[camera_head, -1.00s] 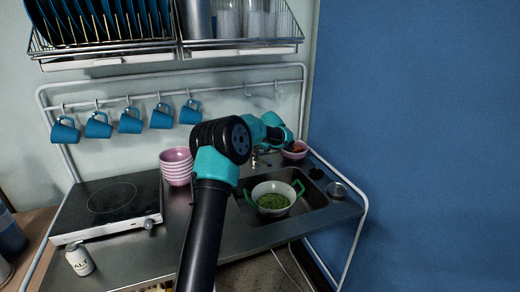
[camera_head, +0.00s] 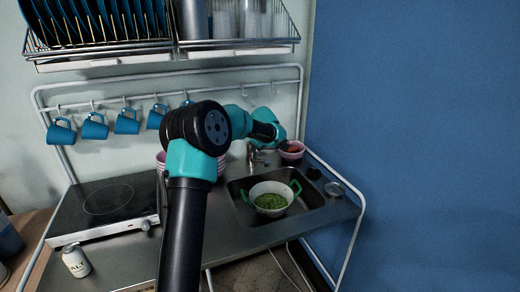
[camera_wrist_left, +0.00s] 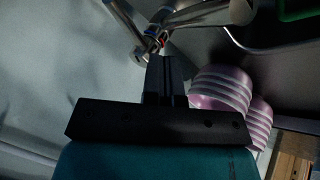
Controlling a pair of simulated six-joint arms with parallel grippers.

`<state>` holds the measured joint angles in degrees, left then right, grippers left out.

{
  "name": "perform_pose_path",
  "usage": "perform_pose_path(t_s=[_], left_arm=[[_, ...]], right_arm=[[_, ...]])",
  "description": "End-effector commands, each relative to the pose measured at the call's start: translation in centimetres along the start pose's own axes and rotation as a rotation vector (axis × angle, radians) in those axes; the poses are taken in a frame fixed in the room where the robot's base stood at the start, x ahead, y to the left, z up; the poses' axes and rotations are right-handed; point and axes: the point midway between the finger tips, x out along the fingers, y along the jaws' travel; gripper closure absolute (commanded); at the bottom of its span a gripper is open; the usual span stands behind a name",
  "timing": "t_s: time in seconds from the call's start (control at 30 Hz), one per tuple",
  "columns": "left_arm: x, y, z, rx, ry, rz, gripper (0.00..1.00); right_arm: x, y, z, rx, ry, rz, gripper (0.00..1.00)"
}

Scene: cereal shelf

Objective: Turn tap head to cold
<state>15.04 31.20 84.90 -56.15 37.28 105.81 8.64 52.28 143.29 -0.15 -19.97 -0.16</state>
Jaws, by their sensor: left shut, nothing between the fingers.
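The metal tap (camera_head: 257,155) stands at the back of the sink, partly behind my left arm in the head view. In the left wrist view the tap (camera_wrist_left: 185,18) is at the top, with small red and blue marks on its head (camera_wrist_left: 154,38). My left gripper (camera_wrist_left: 163,62) is shut and empty, its fingertips close to the tap head. I cannot tell whether they touch it. In the head view the fingertips are hard to make out. My right gripper is not in view.
A white pot with green handles (camera_head: 270,198) sits in the sink (camera_head: 318,196). Stacked pink bowls show in the wrist view (camera_wrist_left: 220,88), and another bowl (camera_head: 291,151) is behind the sink. Mugs (camera_head: 127,124) hang along the rail. A hob (camera_head: 108,205) is at left.

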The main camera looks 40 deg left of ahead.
Motion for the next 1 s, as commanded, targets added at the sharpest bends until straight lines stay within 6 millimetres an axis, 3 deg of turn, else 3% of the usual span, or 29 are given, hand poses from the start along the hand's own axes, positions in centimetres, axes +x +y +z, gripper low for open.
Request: perform_pose_path(t_s=[0.2,0.4,1.0], left_arm=[[-4.1,0.2,0.1,-0.001,0.001,0.002,1.0],[-6.1,0.2,0.2,-0.001,0.0,0.0,1.0],[-6.3,0.2,0.4,0.002,-0.005,0.0,1.0]], right_arm=[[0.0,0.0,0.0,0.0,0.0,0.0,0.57],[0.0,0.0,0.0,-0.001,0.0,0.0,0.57],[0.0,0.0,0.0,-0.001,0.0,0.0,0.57]])
